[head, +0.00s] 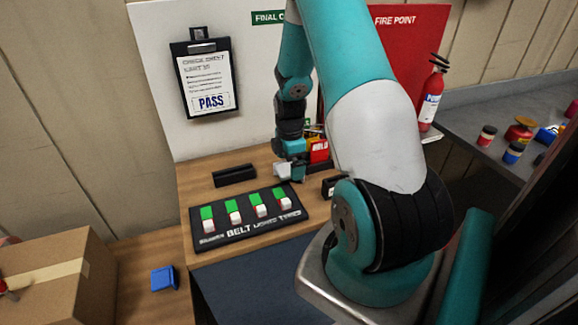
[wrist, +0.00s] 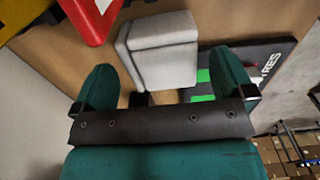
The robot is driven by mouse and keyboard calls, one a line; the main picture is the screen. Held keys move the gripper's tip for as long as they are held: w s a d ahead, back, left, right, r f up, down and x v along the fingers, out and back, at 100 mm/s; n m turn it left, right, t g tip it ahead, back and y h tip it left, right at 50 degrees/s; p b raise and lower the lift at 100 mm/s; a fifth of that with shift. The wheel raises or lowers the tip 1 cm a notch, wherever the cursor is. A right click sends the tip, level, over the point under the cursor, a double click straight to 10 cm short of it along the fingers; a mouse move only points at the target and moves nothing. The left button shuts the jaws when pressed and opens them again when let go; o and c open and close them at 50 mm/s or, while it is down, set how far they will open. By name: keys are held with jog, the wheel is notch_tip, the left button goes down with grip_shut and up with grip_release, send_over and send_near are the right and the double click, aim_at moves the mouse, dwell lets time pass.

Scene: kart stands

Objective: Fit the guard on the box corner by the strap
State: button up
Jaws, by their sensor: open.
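The cardboard box (head: 50,285) stands at the lower left in the head view, with a tan strip across its top. A small blue angular piece (head: 164,279) lies on the wood to its right. A light grey, ridged piece (wrist: 162,52) stands ahead of my gripper in the wrist view; it also shows as a pale shape in the head view (head: 283,171). I cannot tell which of the two is the guard. My gripper (wrist: 167,85) is open, its fingers apart on either side of the grey piece's near end. I cannot tell whether they touch it. My gripper (head: 291,162) is far from the box.
A black board (head: 290,222) with several green-and-white switches lies in front of my gripper. A black block (head: 234,175) is left of it. A red item (head: 319,150) stands close on the right. A clipboard (head: 205,80) hangs behind. Bare wood surrounds the blue piece.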

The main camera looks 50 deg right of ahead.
jog(key=shift+f, duration=0.55)
jog(key=c, duration=0.9)
jog(key=shift+c, duration=0.2)
notch_tip(320, 180, up, 20)
jog(key=b, duration=0.3)
